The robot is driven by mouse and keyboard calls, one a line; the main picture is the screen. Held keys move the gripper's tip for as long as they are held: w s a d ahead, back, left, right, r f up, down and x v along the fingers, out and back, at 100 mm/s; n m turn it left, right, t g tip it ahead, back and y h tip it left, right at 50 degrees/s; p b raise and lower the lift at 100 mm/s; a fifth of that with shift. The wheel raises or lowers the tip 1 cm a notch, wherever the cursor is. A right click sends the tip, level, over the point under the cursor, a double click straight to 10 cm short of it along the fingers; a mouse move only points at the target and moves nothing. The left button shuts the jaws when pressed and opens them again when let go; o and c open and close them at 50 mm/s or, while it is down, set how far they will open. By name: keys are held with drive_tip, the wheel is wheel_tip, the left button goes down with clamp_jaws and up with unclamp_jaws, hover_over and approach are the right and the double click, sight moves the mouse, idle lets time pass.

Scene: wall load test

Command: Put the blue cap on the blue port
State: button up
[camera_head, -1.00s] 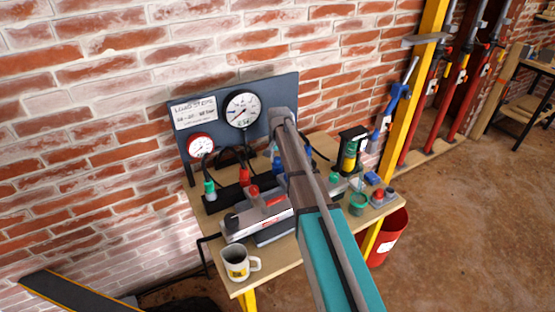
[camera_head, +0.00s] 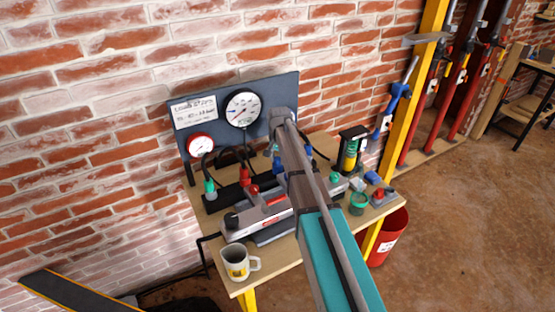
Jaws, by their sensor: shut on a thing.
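My gripper (camera_head: 274,150) is at the far end of my arm, over the back of the small bench and in front of the gauge board. It is small here and partly covered by my own arm. It is shut on what looks like the blue cap (camera_head: 277,164), a small blue patch just under the fingers. The blue port is not clearly seen; my arm and gripper cover that part of the port row. A green connector (camera_head: 209,189) and a red connector (camera_head: 244,176) stand to its left on the dark block. I cannot tell whether cap and port touch.
The gauge board (camera_head: 289,86) stands behind against the brick wall. A mug (camera_head: 236,263) is at the bench's front left. A grey tool with a red knob (camera_head: 256,212) lies beside my arm. A green pot (camera_head: 358,203), a blue item (camera_head: 373,178) and a yellow-green cylinder (camera_head: 350,156) are at right.

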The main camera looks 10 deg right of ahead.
drive_tip(key=o, duration=1)
drive_tip(key=shift+o, duration=1.4)
drive_tip(key=shift+r+p, duration=3.95)
drive_tip(key=shift+p, duration=0.05)
drive_tip(key=shift+s, duration=0.1)
drive_tip(key=s+n, duration=0.6)
drive_tip(key=s, duration=2.3)
drive_tip(key=shift+n, duration=0.3)
